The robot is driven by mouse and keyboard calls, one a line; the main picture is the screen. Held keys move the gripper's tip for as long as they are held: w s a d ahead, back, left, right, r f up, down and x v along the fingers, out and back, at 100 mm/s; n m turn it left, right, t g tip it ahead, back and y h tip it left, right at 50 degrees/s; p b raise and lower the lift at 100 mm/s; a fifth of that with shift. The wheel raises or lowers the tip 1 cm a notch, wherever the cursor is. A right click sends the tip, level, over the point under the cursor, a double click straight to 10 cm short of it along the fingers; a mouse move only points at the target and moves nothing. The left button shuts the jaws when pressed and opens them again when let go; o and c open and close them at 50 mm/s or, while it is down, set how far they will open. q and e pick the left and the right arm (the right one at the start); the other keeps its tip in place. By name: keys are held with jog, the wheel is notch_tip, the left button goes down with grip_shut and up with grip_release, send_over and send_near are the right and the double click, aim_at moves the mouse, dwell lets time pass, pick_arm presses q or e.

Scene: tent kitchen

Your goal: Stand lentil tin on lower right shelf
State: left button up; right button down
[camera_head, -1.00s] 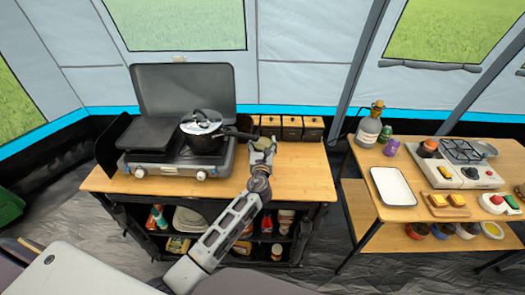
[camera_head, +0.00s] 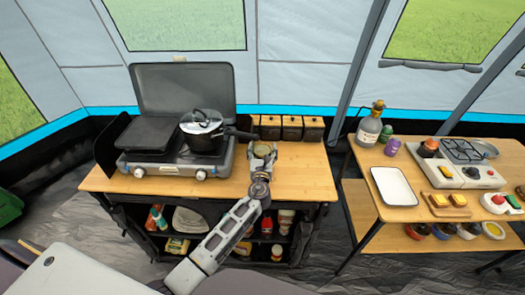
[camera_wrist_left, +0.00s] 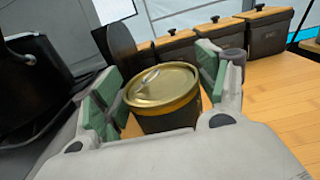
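The lentil tin (camera_head: 262,149), a dark tin with a gold ring-pull lid, is upright at the front middle of the wooden counter. My right gripper is not in view.
A camp stove (camera_head: 180,160) with a lidded pot (camera_head: 203,130) stands left of the tin, its handle pointing toward it. Several dark canisters (camera_head: 292,128) line the counter's back. The counter's right part (camera_head: 305,175) is clear. A second table (camera_head: 400,212) stands right.

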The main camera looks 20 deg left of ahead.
pick_arm(q)
jog(key=shift+o, duration=0.5)
jog(key=shift+r, duration=0.15)
jog(key=shift+v, duration=0.9)
jog(key=v, duration=1)
jog(key=shift+b, duration=0.4)
jog(key=shift+s, duration=0.1)
